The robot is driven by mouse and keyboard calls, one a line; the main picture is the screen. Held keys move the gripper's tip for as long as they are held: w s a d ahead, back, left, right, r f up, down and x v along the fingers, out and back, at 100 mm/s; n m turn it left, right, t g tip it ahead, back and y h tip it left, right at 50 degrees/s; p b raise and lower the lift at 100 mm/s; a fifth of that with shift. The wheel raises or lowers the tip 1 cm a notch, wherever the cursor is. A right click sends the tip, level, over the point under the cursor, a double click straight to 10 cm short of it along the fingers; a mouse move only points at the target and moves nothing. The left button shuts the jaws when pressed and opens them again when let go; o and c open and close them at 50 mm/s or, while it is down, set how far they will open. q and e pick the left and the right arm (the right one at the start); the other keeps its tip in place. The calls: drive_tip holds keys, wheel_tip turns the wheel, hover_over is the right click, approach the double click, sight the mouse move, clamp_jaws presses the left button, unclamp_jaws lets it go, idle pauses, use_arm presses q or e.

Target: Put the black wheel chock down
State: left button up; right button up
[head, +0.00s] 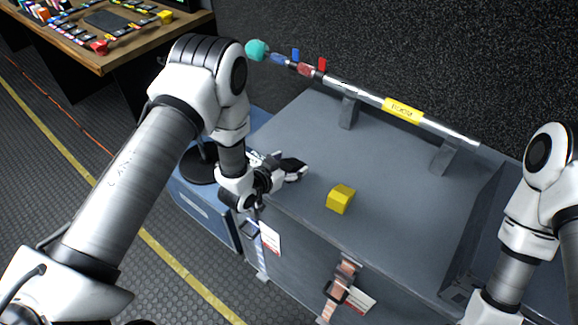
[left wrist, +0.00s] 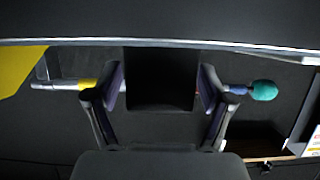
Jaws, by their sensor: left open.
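The black wheel chock shows in the left wrist view as a dark block (left wrist: 160,82) between the two fingers of my left gripper (left wrist: 160,92). Its upper edge in that view meets the pale edge line of the grey case. In the head view my left gripper (head: 284,170) is low over the left part of the case top (head: 375,165), and dark shapes there merge with its fingers. The gripper is open, with a finger close on each side of the chock; I cannot tell whether they touch it. My right gripper is outside the view.
A yellow block (head: 340,199) sits on the case right of the gripper and also shows in the left wrist view (left wrist: 15,70). A pole with a yellow label (head: 403,109) and teal end rests on supports along the back.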

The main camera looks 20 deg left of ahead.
use_arm(q)
drive_tip(key=shift+s+r, duration=0.1)
drive_tip(key=shift+s, duration=0.05)
drive_tip(key=shift+c, duration=1.4)
drive_tip(key=c, duration=1.1)
